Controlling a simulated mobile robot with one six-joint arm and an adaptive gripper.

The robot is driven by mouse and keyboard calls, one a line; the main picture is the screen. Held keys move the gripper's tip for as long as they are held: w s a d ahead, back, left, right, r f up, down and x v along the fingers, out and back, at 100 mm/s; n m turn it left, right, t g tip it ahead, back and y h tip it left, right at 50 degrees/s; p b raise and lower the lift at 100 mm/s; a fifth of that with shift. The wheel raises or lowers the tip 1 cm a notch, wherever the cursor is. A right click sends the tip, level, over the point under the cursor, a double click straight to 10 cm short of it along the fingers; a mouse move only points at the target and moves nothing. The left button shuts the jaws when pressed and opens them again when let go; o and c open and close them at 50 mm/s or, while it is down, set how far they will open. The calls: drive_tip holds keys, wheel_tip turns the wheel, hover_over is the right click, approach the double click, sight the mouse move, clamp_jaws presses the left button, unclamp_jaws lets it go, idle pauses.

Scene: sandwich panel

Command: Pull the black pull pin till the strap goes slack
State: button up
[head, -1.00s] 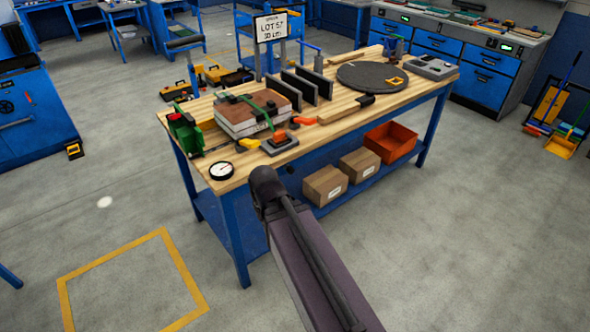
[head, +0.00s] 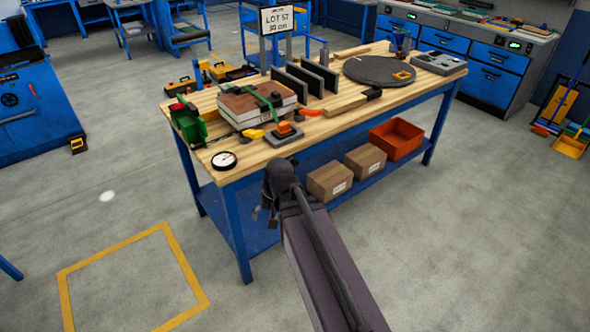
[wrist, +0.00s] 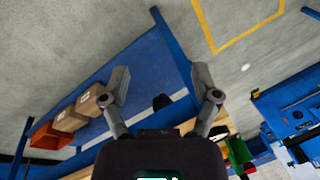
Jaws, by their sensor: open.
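A brown-topped, layered panel stack (head: 254,108) lies on the left part of the wooden workbench (head: 322,124). A green strap (head: 266,98) runs over it, and a green strap device (head: 187,124) stands at the bench's left end. I cannot make out the black pull pin with certainty. My gripper (head: 262,211) is in front of the bench's near edge, apart from the stack and strap. In the wrist view, my gripper (wrist: 161,78) has its two fingers spread with nothing between them. A green part shows there beyond the right finger (wrist: 238,150).
An orange block on a grey base (head: 285,133), a yellow-handled tool (head: 252,134) and a round gauge (head: 224,160) lie near the front edge. Black upright plates (head: 305,82) stand right of the stack. Floor in front is clear.

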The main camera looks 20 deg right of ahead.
drive_tip(key=w+d+f+m+t+y+b, duration=0.2)
drive_tip(key=w+f+m+t+y+b, duration=0.1)
drive_tip(key=w+f+m+b, duration=0.35)
drive_tip(key=m+t+b, duration=1.3)
drive_tip(key=m+b, duration=0.9)
approach(296, 163)
drive_tip(key=s, duration=0.3)
drive_tip(key=shift+w+d+n+h, duration=0.1)
drive_tip(key=shift+d+n+h, duration=0.15)
drive_tip(key=shift+h, duration=0.15)
drive_tip(key=shift+w, duration=0.1)
drive_tip(key=x, duration=1.3)
drive_tip(key=shift+w+a, duration=0.1)
drive_tip(key=shift+w, duration=0.25)
